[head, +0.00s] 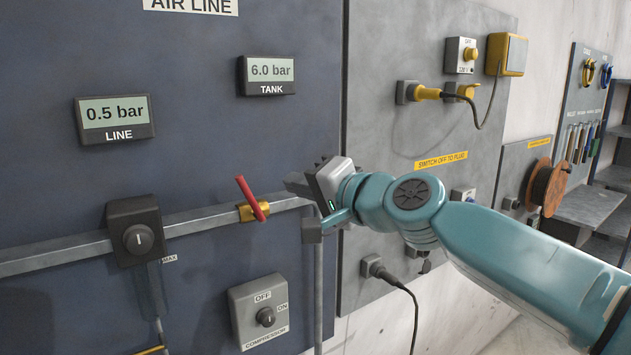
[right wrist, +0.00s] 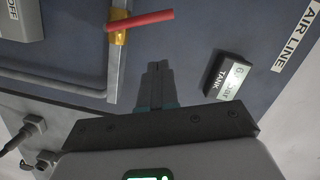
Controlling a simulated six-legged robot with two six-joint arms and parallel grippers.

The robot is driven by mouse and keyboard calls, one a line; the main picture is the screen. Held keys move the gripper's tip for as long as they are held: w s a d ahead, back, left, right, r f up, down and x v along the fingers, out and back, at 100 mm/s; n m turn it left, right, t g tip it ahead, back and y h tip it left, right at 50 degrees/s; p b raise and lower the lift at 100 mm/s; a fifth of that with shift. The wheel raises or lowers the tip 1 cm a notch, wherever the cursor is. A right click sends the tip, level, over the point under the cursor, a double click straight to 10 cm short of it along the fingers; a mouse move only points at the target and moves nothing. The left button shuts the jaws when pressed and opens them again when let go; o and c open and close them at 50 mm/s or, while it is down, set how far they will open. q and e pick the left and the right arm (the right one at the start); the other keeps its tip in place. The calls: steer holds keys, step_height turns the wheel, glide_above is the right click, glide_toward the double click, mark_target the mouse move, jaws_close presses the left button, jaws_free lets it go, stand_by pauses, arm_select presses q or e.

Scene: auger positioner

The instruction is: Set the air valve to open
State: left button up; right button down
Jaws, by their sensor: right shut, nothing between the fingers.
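The air valve has a red lever (head: 251,198) on a brass body (head: 247,213), set in the grey pipe (head: 195,222) on the blue panel. The lever stands across the pipe. In the right wrist view the red lever (right wrist: 140,20) also lies crosswise to the pipe at the brass body (right wrist: 119,38). My right gripper (head: 292,183) is shut and empty, just right of the lever and apart from it. Its closed fingers show in the right wrist view (right wrist: 158,68), below the lever. My left gripper is in neither view.
The line display (head: 114,119) reads 0.5 bar and the tank display (head: 267,75) 6.0 bar. A black regulator knob (head: 138,239) sits left on the pipe. The compressor switch (head: 265,316) is below. A grey panel with plugs and cables (head: 465,112) is at right.

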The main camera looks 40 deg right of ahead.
mark_target(248, 197)
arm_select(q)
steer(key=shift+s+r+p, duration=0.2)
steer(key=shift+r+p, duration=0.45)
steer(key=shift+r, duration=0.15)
arm_select(e)
steer(key=w+a+f, duration=0.1)
steer(key=w+a, duration=0.2)
steer(key=w, duration=0.3)
steer(key=shift+a+f, duration=0.15)
steer(key=shift+f, duration=0.15)
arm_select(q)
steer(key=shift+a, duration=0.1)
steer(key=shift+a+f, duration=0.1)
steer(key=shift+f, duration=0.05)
